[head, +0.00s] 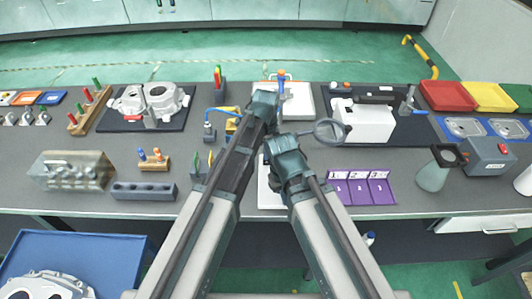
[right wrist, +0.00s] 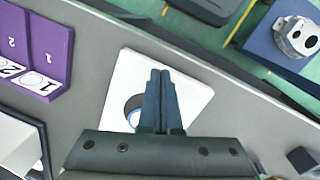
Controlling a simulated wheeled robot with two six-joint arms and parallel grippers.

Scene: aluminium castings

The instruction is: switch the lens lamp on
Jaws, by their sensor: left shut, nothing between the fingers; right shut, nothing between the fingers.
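The lens lamp's round lens with a dark rim (head: 330,131) shows right of centre in the head view, over the workbench. Its stand and switch I cannot make out for sure. My left gripper (head: 268,98) is shut and empty, to the left of the lens and farther back. My right gripper (head: 282,143) is just left of the lens in the head view, its fingers hidden there. In the right wrist view its fingers (right wrist: 160,78) are shut and empty above a white plate (right wrist: 193,98). A round dark and blue patch (right wrist: 134,104) on the plate is partly covered by the fingers.
A purple numbered rack (head: 360,188) stands right of the white plate, near the bench's front edge. A grey machine (head: 486,157) and a flask (head: 434,177) stand farther right. A casting (head: 150,100) and a grey holed block (head: 145,191) are on the left.

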